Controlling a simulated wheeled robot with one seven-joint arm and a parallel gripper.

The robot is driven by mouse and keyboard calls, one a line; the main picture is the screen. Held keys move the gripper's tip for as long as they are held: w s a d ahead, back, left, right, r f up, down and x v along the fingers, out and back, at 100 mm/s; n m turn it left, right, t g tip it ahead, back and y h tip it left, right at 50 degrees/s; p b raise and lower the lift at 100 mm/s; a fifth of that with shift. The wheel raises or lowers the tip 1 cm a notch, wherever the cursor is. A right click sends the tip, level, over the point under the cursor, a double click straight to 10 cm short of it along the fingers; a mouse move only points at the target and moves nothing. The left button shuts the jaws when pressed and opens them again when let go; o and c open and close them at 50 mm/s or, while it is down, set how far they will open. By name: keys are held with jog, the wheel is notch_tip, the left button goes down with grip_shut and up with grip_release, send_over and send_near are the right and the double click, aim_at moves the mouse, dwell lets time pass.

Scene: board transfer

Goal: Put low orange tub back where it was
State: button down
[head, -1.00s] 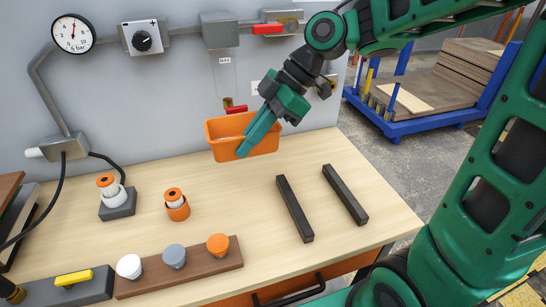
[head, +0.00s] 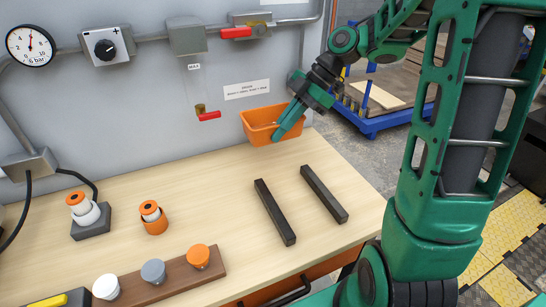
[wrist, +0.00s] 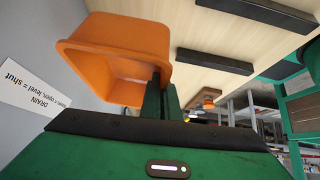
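The low orange tub (head: 256,128) is at the back right of the bench, close to the wall, right of the drain valve (head: 207,113). My gripper (head: 284,129) is at the tub's right side, pointing down. In the wrist view the gripper (wrist: 162,97) is shut on the tub's wall, one finger inside and one outside. The orange tub (wrist: 120,45) looks empty where its inside shows there. I cannot tell whether its base touches the bench.
Two dark bars (head: 275,212) lie on the bench (head: 215,190) in front of the tub. At the left stand two orange-and-white fittings (head: 152,218) and a brown strip (head: 180,277) with three coloured knobs. The bench between tub and fittings is clear.

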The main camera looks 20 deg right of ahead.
jog(key=shift+w+d+f, duration=0.2)
jog(key=shift+d, duration=0.1)
jog(key=f, duration=0.9)
jog(key=shift+d+f, duration=0.2)
jog(key=shift+f, duration=0.2)
jog(key=shift+f, duration=0.1)
jog(key=c, duration=2.1)
grip_release()
jog(key=shift+o, duration=0.4)
jog(key=v, duration=1.2)
